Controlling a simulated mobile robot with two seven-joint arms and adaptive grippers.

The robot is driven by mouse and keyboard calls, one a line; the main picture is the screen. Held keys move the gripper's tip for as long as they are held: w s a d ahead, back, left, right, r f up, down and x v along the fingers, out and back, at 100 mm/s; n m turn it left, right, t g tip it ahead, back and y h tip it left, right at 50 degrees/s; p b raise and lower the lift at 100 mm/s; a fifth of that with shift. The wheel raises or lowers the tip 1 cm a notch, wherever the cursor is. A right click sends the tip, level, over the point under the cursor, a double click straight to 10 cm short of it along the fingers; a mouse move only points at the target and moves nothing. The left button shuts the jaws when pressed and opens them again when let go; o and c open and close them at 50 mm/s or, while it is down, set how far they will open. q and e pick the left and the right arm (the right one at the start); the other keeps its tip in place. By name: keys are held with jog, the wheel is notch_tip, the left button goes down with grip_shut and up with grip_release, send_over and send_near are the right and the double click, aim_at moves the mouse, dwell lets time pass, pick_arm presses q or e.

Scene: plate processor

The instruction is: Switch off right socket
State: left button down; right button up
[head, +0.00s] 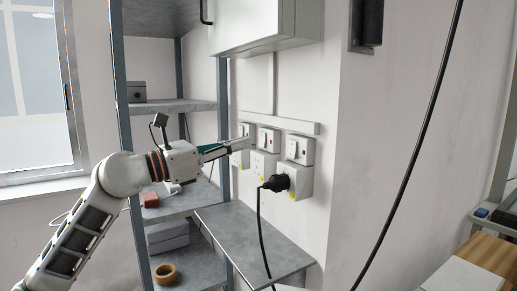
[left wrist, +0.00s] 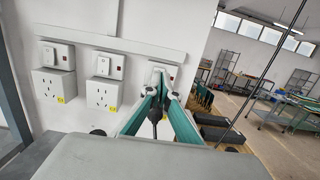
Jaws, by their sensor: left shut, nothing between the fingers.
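Three wall sockets, each with a switch box above it, sit in a row under a trunking strip. The right socket (head: 304,180) has a black plug (head: 278,183) in it, and its switch (head: 300,150) is above. In the left wrist view the right switch (left wrist: 171,69) is partly hidden behind my fingertips. My left gripper (head: 236,145) is shut and empty, its green fingers pointing at the sockets. In the head view its tips overlap the left socket's switch area. I cannot tell whether they touch anything. My right gripper is not in view.
The middle socket (head: 264,166) and left socket (left wrist: 48,84) have no plug. A grey shelf unit (head: 222,120) stands left of the sockets, with a low grey shelf (head: 260,245) below them. A black cable (head: 262,235) hangs from the plug. A white cabinet (head: 265,30) is above.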

pick_arm(q)
jog(key=shift+s+a+r, duration=0.15)
jog(key=shift+s+a, duration=0.4)
jog(key=shift+a, duration=0.2)
jog(key=s+a+f+n+t+y, duration=0.2)
jog(key=s+f+n+y, duration=0.1)
jog(key=f+n, duration=0.95)
jog(key=s+a+f+n+t+y, duration=0.3)
jog(key=f+n, duration=0.6)
jog(key=f, duration=0.7)
jog(key=s+a+f+n+t+y, duration=0.2)
jog(key=s+f+n+y, duration=0.1)
jog(key=f+n, duration=1)
jog(key=s+a+f+n+g+y, duration=0.1)
jog(key=s+f+n+g+y, duration=0.1)
jog(key=s+f, duration=0.8)
jog(key=s+a+f+n+g+y, duration=0.1)
jog(key=s+f+n+g, duration=0.4)
jog(key=s+f, duration=0.6)
notch_tip(320, 180, down, 5)
jog(key=shift+s+a+f+n+g+y, duration=0.1)
jog(key=shift+s+a+n+g+y, duration=0.1)
jog(key=shift+s+n+g+y, duration=0.25)
